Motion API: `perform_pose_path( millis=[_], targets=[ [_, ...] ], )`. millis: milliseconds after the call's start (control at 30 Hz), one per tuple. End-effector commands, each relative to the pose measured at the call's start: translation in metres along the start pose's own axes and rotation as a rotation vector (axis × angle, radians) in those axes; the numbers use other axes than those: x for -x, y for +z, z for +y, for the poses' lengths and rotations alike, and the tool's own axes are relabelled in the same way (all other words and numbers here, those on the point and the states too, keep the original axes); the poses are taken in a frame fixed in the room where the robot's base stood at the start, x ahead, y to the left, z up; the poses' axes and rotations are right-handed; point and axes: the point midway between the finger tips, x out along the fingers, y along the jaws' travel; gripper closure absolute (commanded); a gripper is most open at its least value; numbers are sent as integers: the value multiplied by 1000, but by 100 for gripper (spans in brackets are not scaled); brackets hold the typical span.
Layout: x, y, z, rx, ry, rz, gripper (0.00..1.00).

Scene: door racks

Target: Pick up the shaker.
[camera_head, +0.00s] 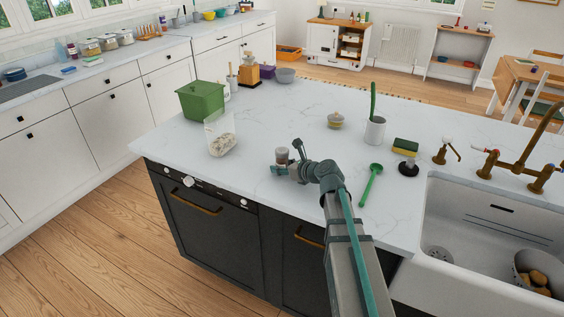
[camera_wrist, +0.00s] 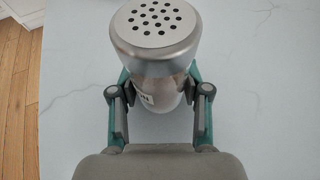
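The shaker (camera_wrist: 155,38) has a silver cap with several holes and a paler, narrower body. In the wrist view it is upright between the two fingers of my gripper (camera_wrist: 158,104), its cap facing the camera. One finger is on each side of the body.
A clear container (camera_head: 220,134) and a green box (camera_head: 201,100) stand to the left. A jar (camera_head: 336,120), a white cup (camera_head: 375,131), a green spoon (camera_head: 370,185) and a sponge (camera_head: 405,146) are to the right. The sink (camera_head: 490,240) is farther right. The counter behind the shaker is clear.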

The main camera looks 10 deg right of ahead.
Motion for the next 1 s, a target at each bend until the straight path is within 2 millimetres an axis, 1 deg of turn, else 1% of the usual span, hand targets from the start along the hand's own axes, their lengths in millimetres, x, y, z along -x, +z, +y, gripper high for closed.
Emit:
perform_pose_path(
  millis=[33,100,133,533,667,767,833,867,900,1000],
  targets=[
    [0,0,0,0,0,0,78],
    [0,0,0,0,0,0,89],
    [0,0,0,0,0,0,93],
    [1,3,0,0,0,-1,94],
    [4,9,0,0,0,-1,94],
    [8,19,0,1,-1,-3,94],
    [11,28,0,3,-1,-3,94],
    [16,32,2,3,-1,-3,94],
    [26,36,7,2,-1,-3,94],
    [49,49,17,4,-2,-4,94]
  ],
)
